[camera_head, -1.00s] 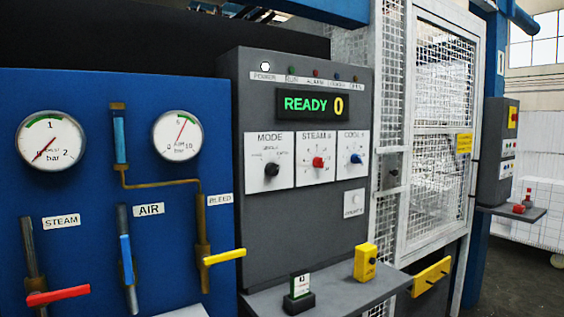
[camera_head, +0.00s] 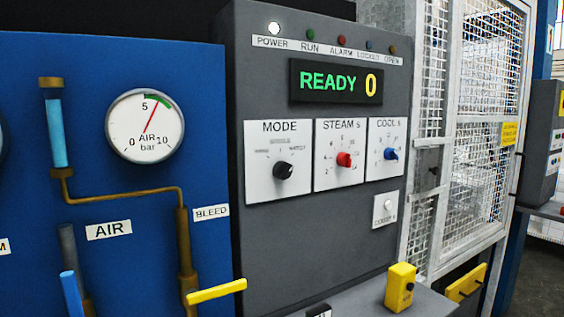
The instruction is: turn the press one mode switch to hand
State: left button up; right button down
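The mode switch (camera_head: 284,171) is a black knob on a white plate labelled MODE, on the left of the grey control panel (camera_head: 300,240). Small position labels surround the knob, but they are too blurred to read surely, and I cannot tell which one it points at. To its right are the red STEAM knob (camera_head: 344,159) and the blue COOL knob (camera_head: 390,154). The display (camera_head: 335,83) above reads READY 0 in green and yellow. The POWER lamp (camera_head: 273,28) is lit white. Neither of my grippers shows in the view.
The blue panel at left carries an air gauge (camera_head: 145,124) and a yellow bleed lever (camera_head: 217,291) sticking out. A yellow box (camera_head: 400,287) stands on the shelf below the panel. A white mesh guard (camera_head: 480,130) is at right. The space before the knobs looks clear.

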aim_at(283, 170)
jog(key=u, duration=0.75)
jog(key=k, duration=0.7)
jog(key=u, duration=0.1)
